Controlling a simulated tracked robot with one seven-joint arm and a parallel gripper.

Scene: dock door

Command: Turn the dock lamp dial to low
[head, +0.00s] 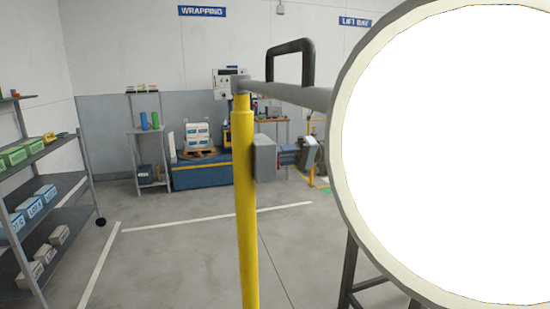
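The dock lamp (450,155) fills the right side of the head view, its round face glowing bright white inside a pale rim. It hangs on a grey arm (300,93) with a black handle (308,50), from the top of a yellow post (245,210). A grey box (264,158) is fixed to the post's right side at mid-height. A small blue-grey part with a reddish edge (287,155) shows at the box's right side; it may be the dial, seen edge-on. I cannot read a setting. My gripper is not in view.
A shelf rack (75,202) with green, blue and beige bins stands at the left. A blue platform (200,175) with stacked boxes and a small grey rack (150,160) are at the back. Grey floor (165,260) with white lines is clear left of the post.

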